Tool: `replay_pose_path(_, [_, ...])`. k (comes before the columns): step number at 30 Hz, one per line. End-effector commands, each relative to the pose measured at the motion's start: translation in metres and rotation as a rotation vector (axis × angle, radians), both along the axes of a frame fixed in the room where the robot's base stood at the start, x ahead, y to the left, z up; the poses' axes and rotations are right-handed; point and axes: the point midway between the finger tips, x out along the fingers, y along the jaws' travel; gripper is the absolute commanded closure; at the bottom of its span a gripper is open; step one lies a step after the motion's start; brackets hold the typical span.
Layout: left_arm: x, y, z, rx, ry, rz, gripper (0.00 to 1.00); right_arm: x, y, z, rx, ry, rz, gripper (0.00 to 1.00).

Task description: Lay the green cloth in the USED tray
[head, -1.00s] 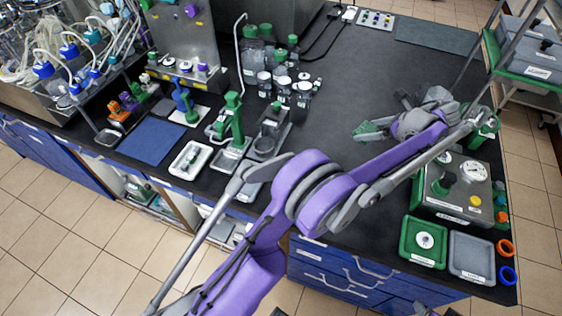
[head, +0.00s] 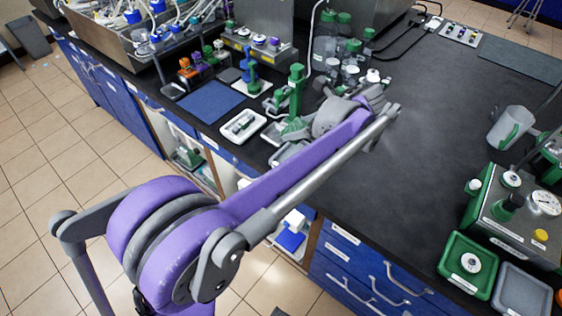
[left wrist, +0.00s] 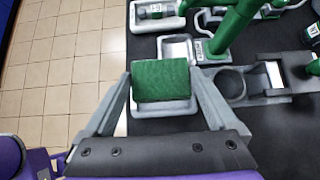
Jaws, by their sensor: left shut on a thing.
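My left gripper (left wrist: 160,75) is shut on the green cloth (left wrist: 160,82), a folded block between its two fingers. In the head view the left gripper (head: 305,128) and the green cloth (head: 293,130) are over the front edge of the bench. In the left wrist view a pale grey tray (left wrist: 165,108) lies below the cloth, which hides most of it. I cannot tell if they touch. A second small tray (left wrist: 175,48) with a label is just beyond. I cannot read which tray is marked USED. The right gripper is out of view.
A green stand (left wrist: 232,28) rises close to the right of the cloth. A white tray (head: 243,126) and a blue mat (head: 210,102) lie to the left. Bottles (head: 345,40) stand behind. A green tray (head: 452,268) and a grey tray (head: 503,300) lie at right. The bench middle is clear.

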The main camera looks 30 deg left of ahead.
Motion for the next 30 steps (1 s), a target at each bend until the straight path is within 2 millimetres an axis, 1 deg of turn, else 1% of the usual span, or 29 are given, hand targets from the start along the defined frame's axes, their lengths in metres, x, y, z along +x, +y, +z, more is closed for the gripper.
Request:
replay_pose_path(6, [-0.002, 0.001, -0.038, 0.000, 0.000, 0.000, 0.69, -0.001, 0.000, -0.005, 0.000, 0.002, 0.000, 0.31])
replay_pose_path(9, [-0.002, 0.001, -0.053, 0.000, 0.000, 0.000, 0.69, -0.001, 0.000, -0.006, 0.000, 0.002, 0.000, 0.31])
replay_pose_path(14, [-0.002, 0.001, -0.064, 0.000, -0.001, 0.001, 0.69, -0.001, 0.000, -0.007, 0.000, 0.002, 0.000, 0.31])
replay_pose_path(21, [-0.001, 0.001, -0.096, 0.000, -0.001, 0.001, 0.69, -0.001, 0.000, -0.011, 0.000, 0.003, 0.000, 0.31])
replay_pose_path(23, [-0.002, 0.001, -0.099, 0.000, -0.001, 0.001, 0.69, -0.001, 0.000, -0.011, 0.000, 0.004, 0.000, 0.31])
replay_pose_path(30, [-0.002, 0.001, -0.099, 0.000, -0.001, 0.001, 0.69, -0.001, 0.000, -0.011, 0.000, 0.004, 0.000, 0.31])
